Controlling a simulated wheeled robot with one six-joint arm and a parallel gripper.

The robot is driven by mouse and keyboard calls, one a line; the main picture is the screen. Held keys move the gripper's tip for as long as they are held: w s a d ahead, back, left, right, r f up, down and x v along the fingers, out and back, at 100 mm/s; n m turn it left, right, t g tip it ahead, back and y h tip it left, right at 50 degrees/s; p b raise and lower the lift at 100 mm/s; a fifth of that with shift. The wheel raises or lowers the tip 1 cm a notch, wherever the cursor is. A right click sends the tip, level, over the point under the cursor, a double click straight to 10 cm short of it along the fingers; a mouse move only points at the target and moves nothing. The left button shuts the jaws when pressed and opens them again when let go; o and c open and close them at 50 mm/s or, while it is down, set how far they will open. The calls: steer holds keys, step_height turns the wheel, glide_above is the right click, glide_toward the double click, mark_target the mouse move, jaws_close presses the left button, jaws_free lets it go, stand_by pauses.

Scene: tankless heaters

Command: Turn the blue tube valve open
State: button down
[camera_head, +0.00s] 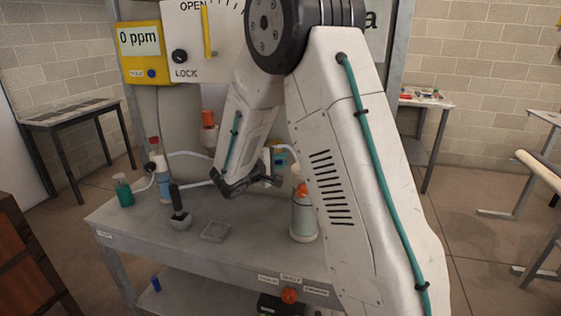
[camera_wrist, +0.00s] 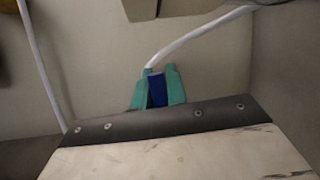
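My gripper (camera_wrist: 159,75) shows in the wrist view as two teal fingers past the dark edge of my wrist. The blue tube valve (camera_wrist: 157,92) sits between the fingers, which appear closed on its sides. A white tube (camera_wrist: 195,35) runs from the fingertips up to the right. In the head view my arm reaches down over the grey bench (camera_head: 140,225), and my wrist hides most of the valve area. The valve's turning angle cannot be made out.
A bottle with an orange top (camera_head: 304,222) stands close right of my wrist. A black-handled tool (camera_head: 178,205), a small grey tray (camera_head: 215,232) and a green bottle (camera_head: 123,192) are on the left. A yellow meter reading 0 ppm (camera_head: 141,42) hangs behind.

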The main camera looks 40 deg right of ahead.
steer(key=shift+r+n, duration=0.1)
steer(key=shift+n, duration=0.2)
steer(key=shift+w+a+r+n+t+h, duration=0.4)
steer(key=shift+r+n+t+h, duration=0.35)
steer(key=shift+n, duration=1.9)
steer(key=shift+w+a+r+n+t+h, duration=0.35)
steer(key=shift+w+r+n+t+h, duration=0.4)
steer(key=shift+n, duration=1.85)
steer(key=shift+w+a+r+n+t+h, duration=0.3)
steer(key=shift+r+n+t+h, duration=0.45)
steer(key=shift+n, duration=1.9)
steer(key=shift+a+f, duration=0.1)
steer(key=shift+f, duration=0.05)
steer(key=c, duration=1.4)
jaws_free()
